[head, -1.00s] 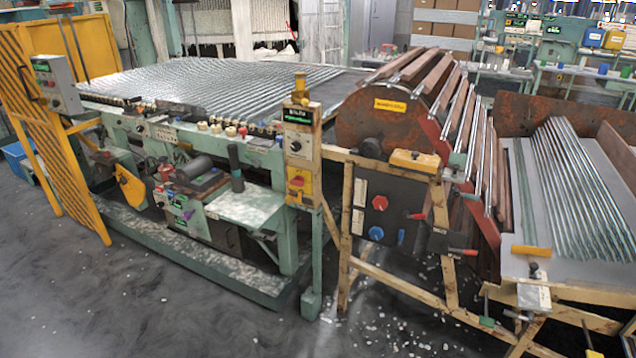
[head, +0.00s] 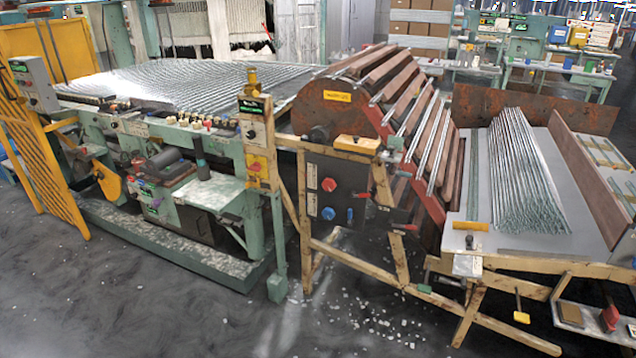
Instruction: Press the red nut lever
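No part labelled as a red nut lever can be read, and I cannot tell for sure which red part it is. A lever with a red handle (head: 405,227) sticks out below the drum, right of the dark control box. A red upright piece (head: 608,318) stands on a low shelf at the bottom right. A round red knob (head: 328,185) sits on the front of the dark control box (head: 336,200). My gripper is not in view, and nothing is seen touching these parts.
The bar-covered drum (head: 335,118) stands above the control box. The green machine (head: 200,255) fills the left. The grey floor (head: 130,315) in front is open, with scattered white bits.

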